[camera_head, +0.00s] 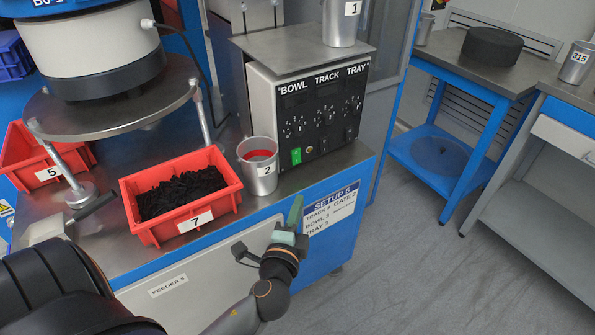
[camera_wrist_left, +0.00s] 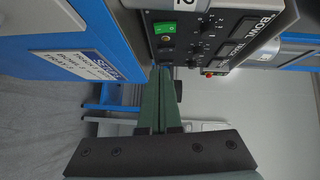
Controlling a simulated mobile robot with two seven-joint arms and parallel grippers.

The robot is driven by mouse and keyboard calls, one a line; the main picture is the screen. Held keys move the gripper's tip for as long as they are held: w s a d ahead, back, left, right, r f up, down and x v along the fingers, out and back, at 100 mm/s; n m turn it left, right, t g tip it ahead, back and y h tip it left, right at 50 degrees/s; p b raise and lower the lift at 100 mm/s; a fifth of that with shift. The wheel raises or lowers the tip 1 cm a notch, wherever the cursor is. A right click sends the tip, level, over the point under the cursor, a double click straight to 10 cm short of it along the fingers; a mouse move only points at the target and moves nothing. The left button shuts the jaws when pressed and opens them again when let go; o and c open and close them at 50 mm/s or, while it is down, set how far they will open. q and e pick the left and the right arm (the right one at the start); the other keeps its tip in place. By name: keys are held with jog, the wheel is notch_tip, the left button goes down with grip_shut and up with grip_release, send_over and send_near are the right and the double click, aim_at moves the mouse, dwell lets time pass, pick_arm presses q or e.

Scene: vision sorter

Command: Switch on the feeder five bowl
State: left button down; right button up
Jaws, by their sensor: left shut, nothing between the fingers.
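The grey feeder control box (camera_head: 262,100) stands on the bench, its black front panel labelled BOWL, TRACK and TRAY. A green switch (camera_head: 296,156) sits low on its left, below the BOWL dial (camera_head: 293,127). The switch also shows in the left wrist view (camera_wrist_left: 165,28). My left gripper (camera_head: 296,208) is in front of the bench edge, below the panel and apart from it. Its green fingers (camera_wrist_left: 157,72) are shut together and empty, pointing toward the panel's lower area. My right gripper is not in view.
A metal cup numbered 2 (camera_head: 265,180) stands close to the box's left. A red bin numbered 7 (camera_head: 218,217) holds black parts. A SETUP 5 sign (camera_head: 332,213) is on the bench front. Open floor (camera_head: 430,265) lies to the right.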

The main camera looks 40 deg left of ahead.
pick_arm(q)
send_near(301, 160)
jog(key=w+d, duration=0.2)
jog(key=w, duration=0.2)
jog(key=a, duration=0.1)
jog(key=w+a, duration=0.1)
jog(key=a, duration=0.1)
jog(key=shift+a+f, duration=0.15)
jog(key=shift+w+a, duration=0.15)
jog(key=shift+a, duration=0.25)
jog(key=shift+f, duration=0.15)
